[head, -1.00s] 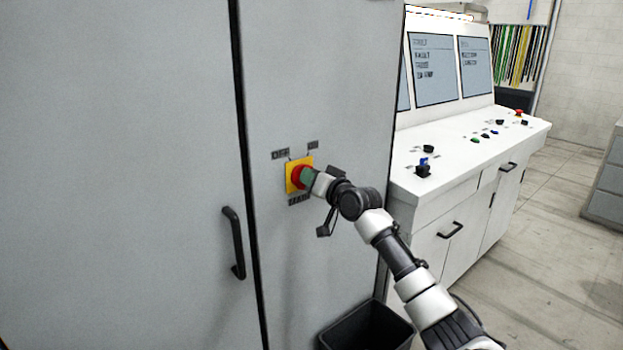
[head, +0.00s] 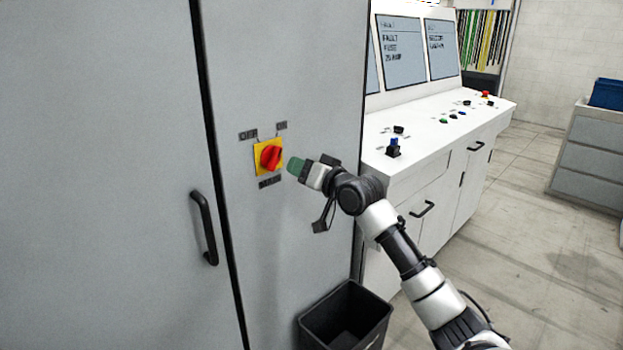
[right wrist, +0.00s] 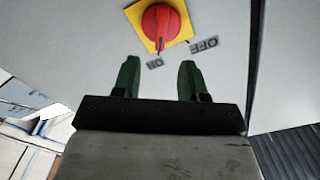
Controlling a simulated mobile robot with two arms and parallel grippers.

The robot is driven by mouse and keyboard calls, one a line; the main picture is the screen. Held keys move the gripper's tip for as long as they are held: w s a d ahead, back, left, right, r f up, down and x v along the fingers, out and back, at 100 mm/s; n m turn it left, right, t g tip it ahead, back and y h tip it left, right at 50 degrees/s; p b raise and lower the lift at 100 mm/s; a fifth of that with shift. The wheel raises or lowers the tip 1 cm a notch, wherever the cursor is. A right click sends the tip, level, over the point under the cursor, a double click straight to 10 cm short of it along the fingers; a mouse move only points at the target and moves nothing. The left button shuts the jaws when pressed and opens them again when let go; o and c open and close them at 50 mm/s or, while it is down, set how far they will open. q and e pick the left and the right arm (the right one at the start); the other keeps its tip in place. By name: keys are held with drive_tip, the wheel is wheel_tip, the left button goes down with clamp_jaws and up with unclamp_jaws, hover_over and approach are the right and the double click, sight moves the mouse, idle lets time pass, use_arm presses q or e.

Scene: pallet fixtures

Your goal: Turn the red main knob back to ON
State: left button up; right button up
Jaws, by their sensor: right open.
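The red main knob (head: 271,157) sits on a yellow square plate (head: 259,168) on the grey cabinet door. Its grip slants toward the ON label (head: 281,126) at upper right; the OFF label (head: 248,135) is at upper left. In the right wrist view the knob (right wrist: 160,24) has its grip end toward the ON label (right wrist: 155,63), away from the OFF label (right wrist: 205,45). My right gripper (head: 292,166) is just right of the knob, apart from it. Its green fingers (right wrist: 159,63) are open and empty. My left gripper is not in view.
A black door handle (head: 204,228) is at the lower left. A black open bin (head: 347,315) stands on the floor below my right arm. A white control desk (head: 435,135) with screens and buttons stands to the right. Floor is clear farther right.

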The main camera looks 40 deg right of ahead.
drive_tip(key=shift+s+d+b, duration=0.1)
drive_tip(key=shift+s+b, duration=0.2)
drive_tip(key=shift+s, duration=1.3)
wheel_tip(320, 180, down, 27)
drive_tip(key=d+g+h, duration=0.2)
drive_tip(key=g, duration=0.3)
drive_tip(key=s+a+f+g, duration=0.1)
drive_tip(key=s+a+f, duration=0.15)
drive_tip(key=f, duration=0.55)
drive_tip(key=s+a+f+n+g, duration=0.1)
drive_tip(key=s+f+g, duration=0.1)
drive_tip(key=s+f, duration=0.35)
drive_tip(key=s+a+f+g, duration=0.1)
drive_tip(key=s+f, duration=0.1)
drive_tip(key=f, duration=0.8)
drive_tip(key=s+a+f+n+g, duration=0.2)
drive_tip(key=s+a+f, duration=0.4)
drive_tip(key=s, duration=0.7)
drive_tip(key=s+a+f+n+g, duration=0.2)
drive_tip(key=s+a+f, duration=0.4)
drive_tip(key=s+f, duration=0.3)
drive_tip(key=s+a+f+n+g, duration=0.2)
drive_tip(key=s+a+f+g, duration=0.2)
drive_tip(key=s, duration=1.4)
wheel_tip(320, 180, down, 5)
drive_tip(key=shift+a+r+n+y, duration=0.2)
drive_tip(key=shift+a+n+y, duration=0.2)
drive_tip(key=shift+a, duration=0.75)
drive_tip(key=shift+s, duration=0.1)
